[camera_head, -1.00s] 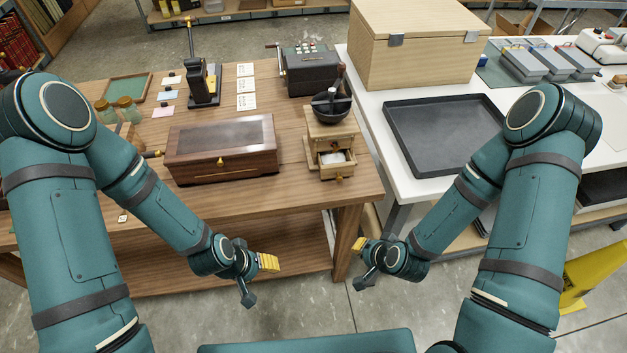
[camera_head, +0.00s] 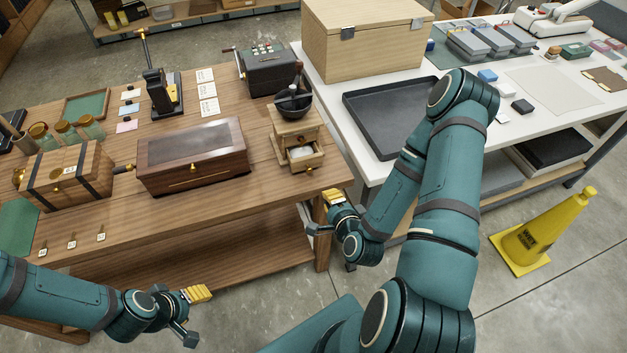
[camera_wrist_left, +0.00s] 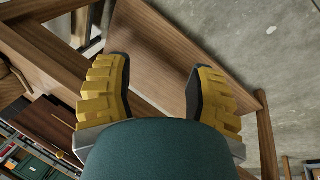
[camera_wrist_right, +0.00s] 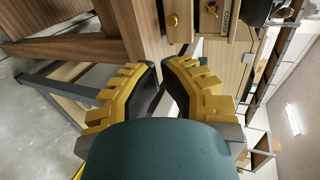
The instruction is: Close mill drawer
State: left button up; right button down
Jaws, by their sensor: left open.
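The mill (camera_head: 291,130) is a small wooden box with a black bowl on top, near the right front corner of the wooden table. Its drawer (camera_head: 306,157) is pulled out toward me, with pale contents and a knob in front. My right gripper (camera_head: 326,213) is empty, partly open with a narrow gap, below and in front of the drawer, apart from it. In the right wrist view, a wooden front with a brass knob (camera_wrist_right: 172,20), probably the drawer's, shows beyond the fingers. My left gripper (camera_head: 192,315) is wide open and empty, low before the table, far from the mill.
A dark wooden box (camera_head: 192,160) with a glassy lid stands left of the mill. A banded chest (camera_head: 68,177) is farther left. A white table (camera_head: 510,143) with a black tray (camera_head: 365,140) adjoins on the right. A yellow floor cone (camera_head: 540,232) stands at right.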

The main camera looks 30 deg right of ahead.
aim_at(310, 163)
jog(key=b+x, duration=0.6)
jog(key=x, duration=0.1)
jog(key=r+b+x, duration=0.1)
jog(key=b+x, duration=0.2)
jog(key=b, duration=0.1)
jog(key=shift+w+f, duration=0.15)
jog(key=shift+w, duration=0.3)
pick_arm(q)
notch_tip(310, 163, down, 11)
jog(key=s, duration=0.2)
jog(key=shift+d+f+g, duration=0.15)
jog(key=shift+d+g, duration=0.1)
jog(key=shift+g, duration=0.05)
pick_arm(e)
jog(key=shift+w+d+f, duration=0.1)
jog(key=shift+w+d, duration=0.05)
jog(key=shift+w, duration=0.4)
jog(key=w, duration=0.2)
jog(key=w+d+b, duration=0.1)
jog(key=w, duration=0.1)
jog(key=w+b, duration=0.1)
jog(key=w, duration=0.1)
jog(key=shift+d, duration=0.25)
pick_arm(q)
notch_tip(310, 163, down, 2)
jog(key=shift+w, duration=0.1)
